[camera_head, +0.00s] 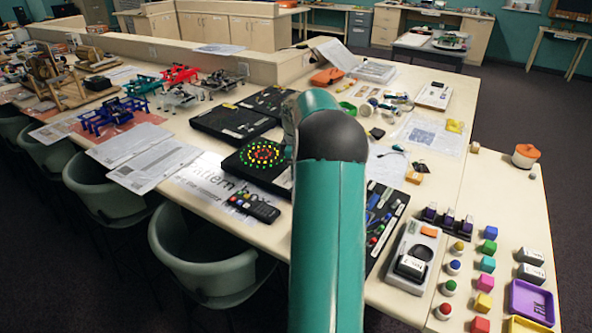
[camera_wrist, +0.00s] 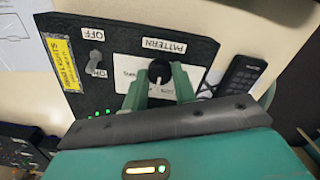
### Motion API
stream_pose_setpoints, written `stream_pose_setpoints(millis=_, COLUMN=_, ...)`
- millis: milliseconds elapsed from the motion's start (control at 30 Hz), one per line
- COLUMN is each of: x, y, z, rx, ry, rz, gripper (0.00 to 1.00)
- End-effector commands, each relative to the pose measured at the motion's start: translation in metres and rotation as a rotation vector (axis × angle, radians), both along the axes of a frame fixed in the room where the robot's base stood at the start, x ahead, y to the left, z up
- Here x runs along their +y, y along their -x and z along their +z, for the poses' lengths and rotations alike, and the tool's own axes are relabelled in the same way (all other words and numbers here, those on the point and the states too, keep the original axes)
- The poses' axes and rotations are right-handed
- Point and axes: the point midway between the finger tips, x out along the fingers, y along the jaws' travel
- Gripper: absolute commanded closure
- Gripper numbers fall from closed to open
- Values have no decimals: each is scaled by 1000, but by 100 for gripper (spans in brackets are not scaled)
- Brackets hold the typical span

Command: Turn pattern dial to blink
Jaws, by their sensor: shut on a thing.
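The black light panel (camera_head: 232,162) lies on the long table in the head view, with a lit ring of red, yellow and green lights. In the wrist view the panel (camera_wrist: 120,47) appears upside down, with a white plate marked PATTERN. The dark pattern dial (camera_wrist: 157,68) sits on that plate. My gripper (camera_wrist: 160,82) is shut on the dial, one green finger at each side. The small print around the dial is partly hidden, so I cannot read its setting. In the head view my arm hides the gripper and dial.
A toggle switch (camera_wrist: 96,62) marked OFF and ON sits beside the dial. A black remote (camera_wrist: 240,76) lies near the panel; another view of it is in the head view (camera_head: 254,207). Other black panels (camera_head: 235,122) lie behind. Chairs (camera_head: 205,250) line the table's front edge.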

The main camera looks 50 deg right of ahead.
Motion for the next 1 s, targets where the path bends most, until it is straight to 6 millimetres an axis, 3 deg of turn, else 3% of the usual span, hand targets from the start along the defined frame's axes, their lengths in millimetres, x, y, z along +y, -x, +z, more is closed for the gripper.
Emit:
stream_pose_setpoints(millis=500, x=0, y=0, z=1, rx=-1, ry=2, rz=-309, gripper=96)
stream_pose_setpoints(millis=1000, x=0, y=0, z=1, rx=-2, ry=1, rz=-345, gripper=96)
